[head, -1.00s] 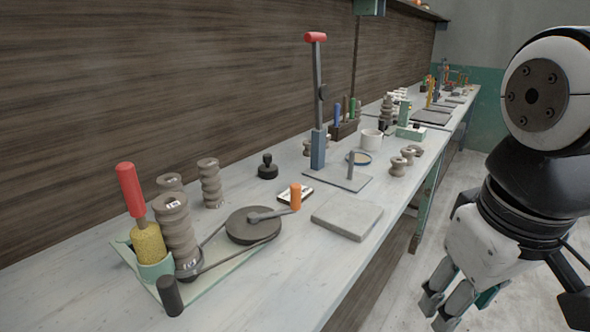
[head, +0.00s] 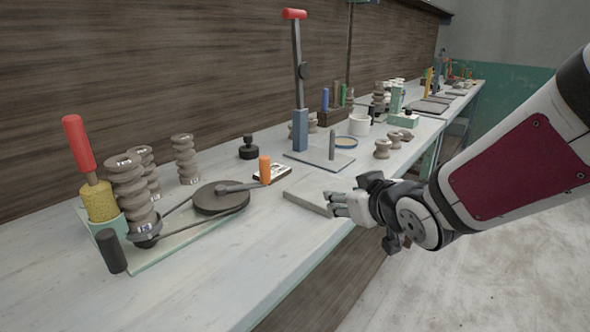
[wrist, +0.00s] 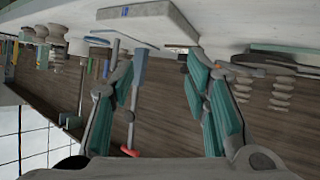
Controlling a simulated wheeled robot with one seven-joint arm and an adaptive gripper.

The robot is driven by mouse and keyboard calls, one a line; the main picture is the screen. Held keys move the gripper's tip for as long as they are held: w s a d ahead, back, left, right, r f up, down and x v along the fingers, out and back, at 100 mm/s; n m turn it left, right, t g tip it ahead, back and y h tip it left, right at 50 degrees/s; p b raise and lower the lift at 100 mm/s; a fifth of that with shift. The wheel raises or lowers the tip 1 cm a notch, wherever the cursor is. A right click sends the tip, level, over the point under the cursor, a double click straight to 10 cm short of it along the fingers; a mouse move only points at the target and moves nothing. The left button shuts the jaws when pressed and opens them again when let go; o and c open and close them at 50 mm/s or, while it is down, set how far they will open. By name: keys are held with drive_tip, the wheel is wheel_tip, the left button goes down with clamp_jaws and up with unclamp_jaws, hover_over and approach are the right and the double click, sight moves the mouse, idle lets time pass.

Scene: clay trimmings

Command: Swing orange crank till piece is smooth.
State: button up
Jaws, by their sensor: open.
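The orange crank handle (head: 265,169) stands upright on a grey arm fixed to a dark round wheel (head: 222,201) on the bench. A belt runs from the wheel to the base of a ringed grey clay piece (head: 128,190) at the left. The piece looks bulged and uneven. A red-handled tool with a yellow sponge (head: 99,203) stands beside it in a pale green cup. My gripper (head: 338,205) is at the bench's front edge, right of the crank and apart from it. In the wrist view my gripper (wrist: 150,62) has its fingers spread, with nothing held.
A flat grey slab (head: 306,203) lies partly hidden behind my gripper; I cannot tell if they touch. A tall red-topped lever (head: 298,75) stands behind. A black cylinder (head: 111,251) is at the front left. More clay pieces (head: 184,160) stand behind.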

sight(268, 169)
drive_tip(key=w+a+y, duration=0.1)
drive_tip(key=a+f+y+b, duration=0.1)
drive_tip(key=a, duration=0.1)
drive_tip(key=w+a+n+t+y, duration=0.1)
drive_tip(key=a, duration=0.1)
drive_tip(key=shift+w+f, duration=0.25)
drive_tip(key=shift+w, duration=0.1)
drive_tip(key=a+y, duration=0.1)
drive_tip(key=a+y+b, duration=0.1)
drive_tip(key=a+t+y, duration=0.1)
drive_tip(key=a, duration=0.1)
drive_tip(key=shift+w+r+n+y+b, duration=0.25)
drive_tip(key=shift+r+n+y+b, duration=0.05)
drive_tip(key=shift+n, duration=0.1)
drive_tip(key=shift+w+a+r+y, duration=0.1)
drive_tip(key=shift+a+r+y, duration=0.1)
drive_tip(key=shift+a+y, duration=0.2)
drive_tip(key=b+x, duration=0.2)
drive_tip(key=x, duration=1.1)
drive_tip(key=shift+w+r, duration=0.15)
drive_tip(key=shift+w, duration=0.1)
drive_tip(key=shift+c, duration=0.6)
clamp_jaws()
